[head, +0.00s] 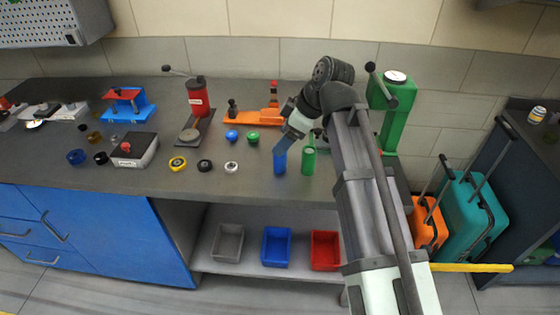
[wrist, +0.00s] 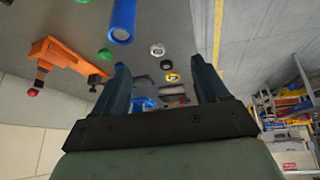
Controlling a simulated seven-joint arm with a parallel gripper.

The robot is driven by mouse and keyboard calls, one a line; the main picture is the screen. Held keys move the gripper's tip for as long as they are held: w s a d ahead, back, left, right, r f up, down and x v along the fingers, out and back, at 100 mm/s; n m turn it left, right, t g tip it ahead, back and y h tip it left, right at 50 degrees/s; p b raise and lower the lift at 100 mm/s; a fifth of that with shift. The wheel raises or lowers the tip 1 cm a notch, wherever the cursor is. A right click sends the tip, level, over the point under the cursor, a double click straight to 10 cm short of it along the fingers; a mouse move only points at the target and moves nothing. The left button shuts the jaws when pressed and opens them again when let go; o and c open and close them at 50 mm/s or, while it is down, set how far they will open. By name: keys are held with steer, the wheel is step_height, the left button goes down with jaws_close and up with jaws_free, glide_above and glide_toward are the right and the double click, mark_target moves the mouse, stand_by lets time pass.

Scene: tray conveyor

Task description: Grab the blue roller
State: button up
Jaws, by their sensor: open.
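The blue roller (head: 280,161) stands upright near the front edge of the grey workbench, just left of a green roller (head: 308,161). In the wrist view the blue roller (wrist: 122,20) shows at the top, beyond the tip of the left finger and not between the fingers. My gripper (head: 283,147) comes down from the upper right, its fingers close to the roller's top in the head view. In the wrist view my gripper (wrist: 163,61) is open and nothing is held between its fingers. I cannot tell whether a finger touches the roller.
A blue knob (head: 232,136) and a green knob (head: 253,137) lie behind the rollers. White (head: 231,167), black (head: 205,165) and yellow (head: 178,164) rings lie to the left. An orange tool (head: 252,118) and a green press (head: 396,110) stand further back.

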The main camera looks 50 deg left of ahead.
steer(key=s+a, duration=0.2)
steer(key=m+t, duration=0.4)
steer(key=m, duration=0.6)
glide_above(280, 159)
steer(key=w, duration=0.1)
steer(key=shift+h, duration=0.4)
steer(key=f, duration=0.7)
steer(key=shift+w+f, duration=0.2)
steer(key=shift+s+x, duration=0.15)
steer(key=shift+x, duration=1.15)
steer(key=shift+s+x, duration=0.1)
steer(key=shift+x, duration=1.25)
steer(key=shift+a, duration=0.15)
steer(key=shift+r, duration=0.1)
steer(key=c, duration=1.2)
